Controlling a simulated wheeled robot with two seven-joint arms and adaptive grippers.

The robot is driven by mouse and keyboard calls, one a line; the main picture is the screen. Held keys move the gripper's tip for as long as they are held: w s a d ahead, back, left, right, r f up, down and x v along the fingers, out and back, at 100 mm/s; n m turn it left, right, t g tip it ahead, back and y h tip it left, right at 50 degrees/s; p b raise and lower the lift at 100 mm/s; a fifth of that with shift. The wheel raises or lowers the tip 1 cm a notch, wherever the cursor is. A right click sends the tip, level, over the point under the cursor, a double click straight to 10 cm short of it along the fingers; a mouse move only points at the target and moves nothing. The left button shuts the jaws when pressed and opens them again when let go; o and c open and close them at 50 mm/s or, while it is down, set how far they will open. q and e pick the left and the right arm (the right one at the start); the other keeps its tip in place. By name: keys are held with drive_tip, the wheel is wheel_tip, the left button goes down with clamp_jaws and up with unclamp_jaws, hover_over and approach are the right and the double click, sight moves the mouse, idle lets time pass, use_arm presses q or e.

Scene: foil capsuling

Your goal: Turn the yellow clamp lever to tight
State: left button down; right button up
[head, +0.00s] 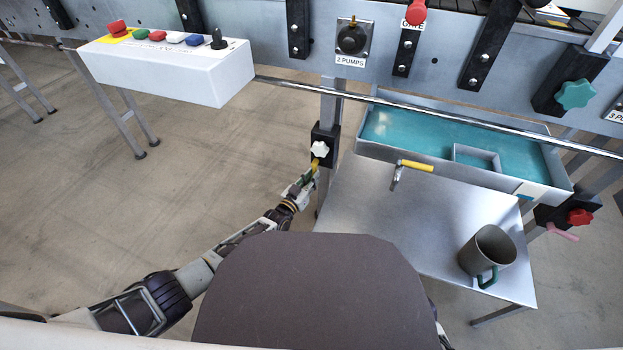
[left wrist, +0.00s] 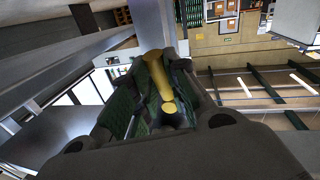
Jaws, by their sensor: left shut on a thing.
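The yellow clamp lever (head: 315,164) shows just below a white star knob (head: 320,149) on a black clamp block (head: 326,134) at a grey post. My left gripper (head: 303,185) reaches up to it from the lower left and is shut on it. In the left wrist view, the yellow lever (left wrist: 158,78) stands between the fingers of my left gripper (left wrist: 155,100), its round end towards the camera. The fingers hide part of the lever. No tight mark is readable. My right gripper is not in view.
A second yellow-handled metal piece (head: 417,166) lies at the back of the steel table (head: 385,235). A grey mug (head: 490,250) stands near the table's right edge. A teal-lined tray (head: 400,133) lies behind. A white button box (head: 165,72) is at left. Open floor lies left of the post.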

use_arm(q)
drive_tip(key=shift+d+n, duration=0.15)
drive_tip(key=shift+n, duration=0.25)
drive_tip(key=shift+s+d+r+n+t, duration=0.15)
drive_tip(key=shift+d+n+t, duration=0.2)
drive_tip(key=shift+n, duration=0.75)
drive_tip(key=shift+s+d+r+n+t, duration=0.15)
drive_tip(key=shift+d+n, duration=0.25)
drive_tip(key=shift+n, duration=0.7)
drive_tip(key=shift+s+d+r+n+t, duration=0.15)
drive_tip(key=shift+d+n, duration=0.25)
drive_tip(key=shift+n, duration=0.7)
drive_tip(key=c, duration=1.4)
unclamp_jaws()
drive_tip(key=shift+s, duration=0.1)
drive_tip(key=shift+v, duration=5.9)
